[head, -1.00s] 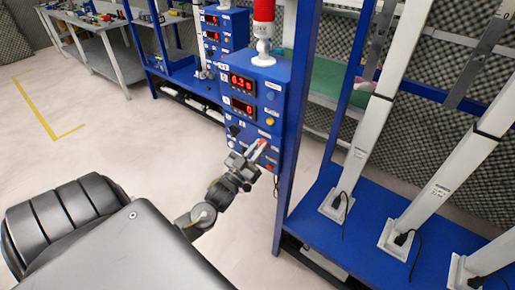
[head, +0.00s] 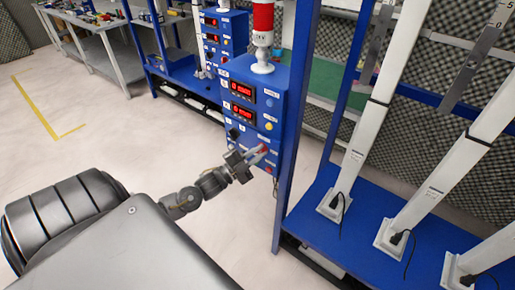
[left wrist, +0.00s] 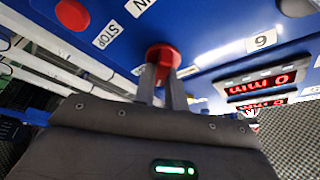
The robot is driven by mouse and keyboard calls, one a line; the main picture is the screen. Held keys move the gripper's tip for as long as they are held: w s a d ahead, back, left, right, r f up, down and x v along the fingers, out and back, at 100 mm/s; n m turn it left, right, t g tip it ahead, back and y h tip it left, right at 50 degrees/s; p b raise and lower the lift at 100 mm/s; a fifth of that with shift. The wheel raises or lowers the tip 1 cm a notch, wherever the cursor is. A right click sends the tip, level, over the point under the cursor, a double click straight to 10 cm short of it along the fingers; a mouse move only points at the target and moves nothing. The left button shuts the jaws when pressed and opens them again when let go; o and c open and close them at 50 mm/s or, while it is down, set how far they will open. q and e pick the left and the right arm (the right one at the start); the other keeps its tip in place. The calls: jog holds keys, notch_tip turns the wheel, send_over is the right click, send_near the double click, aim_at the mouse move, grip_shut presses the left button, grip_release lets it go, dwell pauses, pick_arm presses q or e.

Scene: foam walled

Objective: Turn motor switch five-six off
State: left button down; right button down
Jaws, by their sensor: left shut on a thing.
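The blue control box (head: 265,78) stands on a post with two red digital displays (head: 243,90) and buttons on its front. A red switch knob (left wrist: 163,54) sits on this front near the "STOP" and "6" labels in the left wrist view. My left gripper (head: 258,152) reaches the lower part of the box in the head view, and its two fingers (left wrist: 162,85) are closed around the red knob. The fingers hide part of the knob and any mark of its position. My right gripper is not in view.
A red signal lamp (head: 263,18) stands on top of the box. A second blue box (head: 222,32) is behind it. A blue bench (head: 320,240) with white slanted posts is to the right. The floor (head: 100,130) at left is clear.

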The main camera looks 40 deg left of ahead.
pick_arm(q)
jog(key=m+g+p, duration=0.1)
jog(key=m, duration=0.2)
jog(key=m+g+p, duration=0.1)
jog(key=m, duration=0.2)
jog(key=shift+m+h+p, duration=0.3)
jog(key=shift+p, duration=0.05)
jog(key=shift+f+m+g+p, duration=0.1)
jog(key=shift+m+g+p, duration=0.25)
jog(key=shift+m+g, duration=0.25)
jog(key=shift+m, duration=0.3)
jog(key=shift+f, duration=0.1)
jog(key=c, duration=1.4)
grip_release()
jog(key=shift+c, duration=0.2)
jog(key=shift+s, duration=0.1)
